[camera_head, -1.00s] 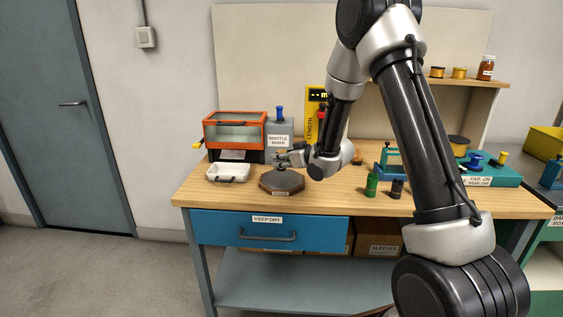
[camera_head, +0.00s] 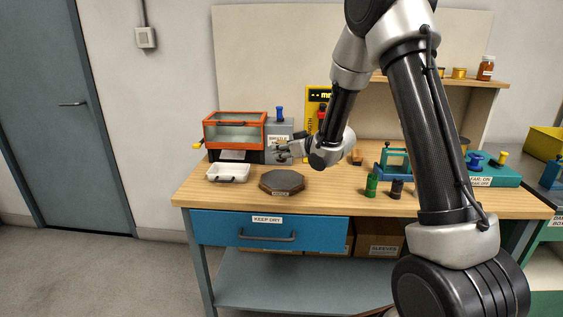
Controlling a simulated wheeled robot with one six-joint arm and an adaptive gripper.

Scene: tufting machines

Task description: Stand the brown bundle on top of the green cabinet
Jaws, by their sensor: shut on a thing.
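My gripper (camera_head: 283,152) is small in view above the back of the wooden bench, just above and behind a dark octagonal block and in front of a grey labelled box. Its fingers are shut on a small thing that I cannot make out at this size. I cannot tell a brown bundle for certain; a small orange-brown piece (camera_head: 357,156) stands on the bench to the right of my wrist.
The octagonal block (camera_head: 282,181) and a white tray (camera_head: 228,172) lie on the bench (camera_head: 325,205). An orange-framed case (camera_head: 235,132) and the grey box (camera_head: 279,132) stand behind. Green (camera_head: 371,185) and dark (camera_head: 396,188) spools and a teal switch box (camera_head: 497,175) are to the right.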

